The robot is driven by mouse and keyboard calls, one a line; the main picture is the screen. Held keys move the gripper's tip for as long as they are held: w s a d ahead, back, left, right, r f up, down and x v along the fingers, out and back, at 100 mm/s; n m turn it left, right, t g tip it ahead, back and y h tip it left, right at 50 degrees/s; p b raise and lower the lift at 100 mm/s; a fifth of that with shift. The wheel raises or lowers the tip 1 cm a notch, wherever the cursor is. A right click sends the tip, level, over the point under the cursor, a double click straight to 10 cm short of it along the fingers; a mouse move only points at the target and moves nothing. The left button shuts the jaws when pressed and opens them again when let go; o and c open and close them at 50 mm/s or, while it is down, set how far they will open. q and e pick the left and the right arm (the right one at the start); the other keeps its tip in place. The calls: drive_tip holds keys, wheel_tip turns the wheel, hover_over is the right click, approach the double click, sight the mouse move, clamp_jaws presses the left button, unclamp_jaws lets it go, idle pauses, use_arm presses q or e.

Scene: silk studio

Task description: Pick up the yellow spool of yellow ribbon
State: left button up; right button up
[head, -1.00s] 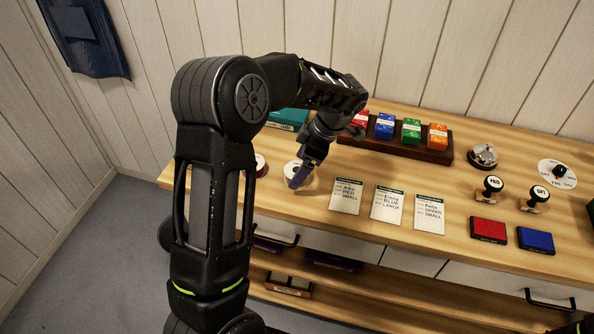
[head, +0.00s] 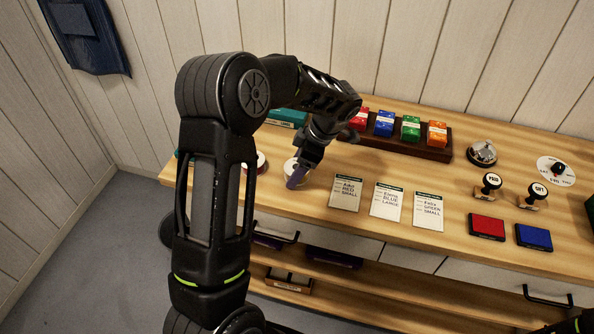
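My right gripper is not in view.
Three order cards (head: 346,192) lie right of the gripper. Behind them is a dark tray (head: 437,154) of coloured boxes. A teal box (head: 288,117) stands at the back. Stamps (head: 490,184), red and blue ink pads (head: 486,228) and a bell (head: 481,153) are farther right.

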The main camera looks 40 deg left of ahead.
use_arm(q)
drive_tip(key=c, duration=1.1)
drive_tip(key=shift+r, duration=0.15)
drive_tip(key=shift+w+r, duration=0.1)
drive_tip(key=shift+r, duration=0.25)
wheel_tip(320, 180, up, 9)
drive_tip(key=shift+r+b, duration=0.1)
drive_tip(key=shift+b, duration=1.05)
